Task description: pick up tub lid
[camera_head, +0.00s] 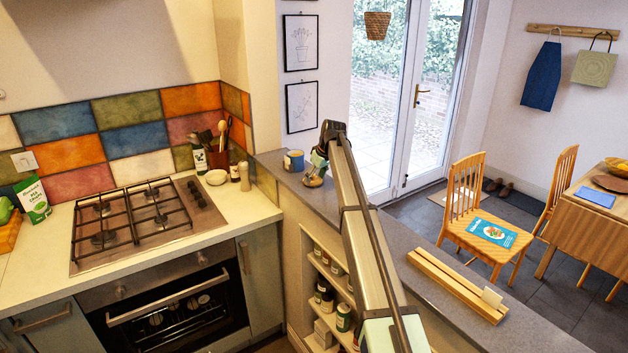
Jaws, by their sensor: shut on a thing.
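My gripper (315,172) is small and far off in the head view, at the end of my arm above the grey ledge. It is shut on a small tan thing, which looks like the tub lid (313,181), low over or touching the ledge; I cannot tell which. The fingers hide part of it. A small blue tub or mug (293,161) stands on the ledge just left of my gripper, apart from the tan thing.
The grey ledge (390,228) runs toward the lower right, with a wooden rack (455,284) on it. A shelf of jars (325,290) is below. The hob (145,222), a utensil pot (218,158) and a small bowl (216,177) are at left.

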